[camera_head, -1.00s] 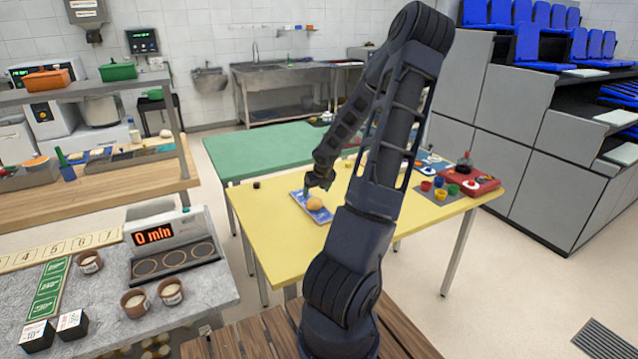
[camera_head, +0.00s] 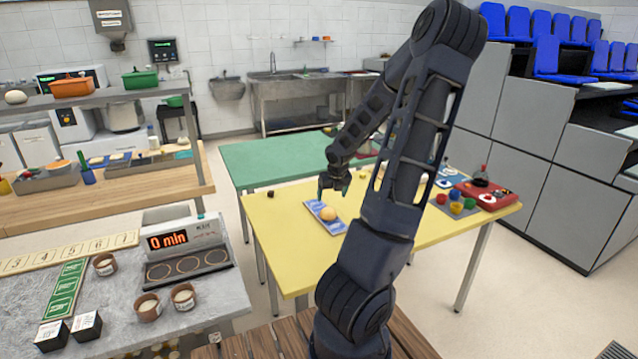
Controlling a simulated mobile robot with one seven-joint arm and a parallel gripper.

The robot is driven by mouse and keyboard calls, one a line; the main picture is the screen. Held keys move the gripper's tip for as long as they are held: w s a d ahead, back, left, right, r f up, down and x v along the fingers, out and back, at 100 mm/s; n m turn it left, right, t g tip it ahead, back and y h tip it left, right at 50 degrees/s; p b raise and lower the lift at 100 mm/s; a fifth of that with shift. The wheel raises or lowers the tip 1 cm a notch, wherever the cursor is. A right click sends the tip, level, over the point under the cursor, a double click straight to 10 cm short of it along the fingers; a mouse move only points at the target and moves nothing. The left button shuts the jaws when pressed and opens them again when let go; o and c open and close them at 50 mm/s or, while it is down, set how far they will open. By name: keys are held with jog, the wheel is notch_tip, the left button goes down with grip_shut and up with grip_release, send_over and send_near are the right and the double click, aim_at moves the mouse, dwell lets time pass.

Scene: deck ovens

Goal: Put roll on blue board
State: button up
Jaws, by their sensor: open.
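A round golden-brown roll (camera_head: 328,213) rests on a small blue board (camera_head: 338,228) on the yellow table (camera_head: 280,235). My gripper (camera_head: 333,192) is just above and behind the roll, fingers pointing down, apart from it as far as I can tell. It is open and holds nothing that I can see. My arm hides part of the table to the right of the board.
A small dark object (camera_head: 271,194) sits at the table's left back corner. Coloured pots (camera_head: 456,207) and a red case (camera_head: 488,195) stand at the right end. A green table (camera_head: 260,158) adjoins behind. The yellow table's left part is clear.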

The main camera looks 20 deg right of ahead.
jog(key=s+a+r+m, duration=1)
jog(key=s+r+m, duration=0.2)
jog(key=m, duration=0.5)
jog(key=s+a+r+m, duration=1.1)
jog(key=s+m, duration=0.3)
jog(key=m, duration=0.3)
jog(key=shift+s+r+m+t+y, duration=0.3)
jog(key=shift+s+r, duration=0.05)
jog(key=shift+r, duration=0.35)
